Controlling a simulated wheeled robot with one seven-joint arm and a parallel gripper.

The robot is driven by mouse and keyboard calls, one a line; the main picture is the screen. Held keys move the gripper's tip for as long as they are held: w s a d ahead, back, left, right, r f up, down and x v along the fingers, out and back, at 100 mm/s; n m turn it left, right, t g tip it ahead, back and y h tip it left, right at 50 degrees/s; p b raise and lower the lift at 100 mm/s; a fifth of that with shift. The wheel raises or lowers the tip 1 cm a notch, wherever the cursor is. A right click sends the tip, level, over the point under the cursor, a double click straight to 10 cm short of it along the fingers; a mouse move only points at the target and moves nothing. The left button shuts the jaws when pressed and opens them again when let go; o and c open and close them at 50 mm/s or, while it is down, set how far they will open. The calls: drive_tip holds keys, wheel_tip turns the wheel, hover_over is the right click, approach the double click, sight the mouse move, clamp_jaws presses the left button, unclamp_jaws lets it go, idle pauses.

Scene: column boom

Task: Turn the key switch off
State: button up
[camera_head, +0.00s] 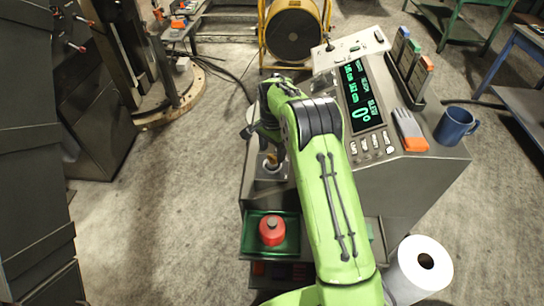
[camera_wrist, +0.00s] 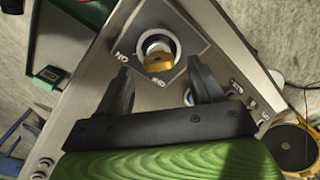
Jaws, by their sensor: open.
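The key switch (camera_head: 271,160) sits on a square metal plate at the near left corner of the grey console. In the wrist view the key switch (camera_wrist: 157,50) shows a pale ring around a brass-coloured key or core, with partly readable lettering on the plate. My gripper (camera_wrist: 163,78) is open. Its two dark fingers lie on either side below the switch in the picture, and nothing is between them. I cannot tell whether either finger touches the plate. In the head view my green arm reaches over the console and largely hides the gripper.
The console carries a green display (camera_head: 362,95), a joystick panel (camera_head: 345,50), a grey and orange item (camera_head: 411,132) and a blue mug (camera_head: 455,126). A red knob-like object (camera_head: 272,231) sits in a green tray (camera_head: 290,248) in front. A white roll (camera_head: 422,262) stands at lower right.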

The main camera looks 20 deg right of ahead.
sight(273, 156)
wheel_tip(273, 156, down, 3)
drive_tip(key=shift+f, duration=0.15)
drive_tip(key=shift+c, duration=0.3)
drive_tip(key=c, duration=1)
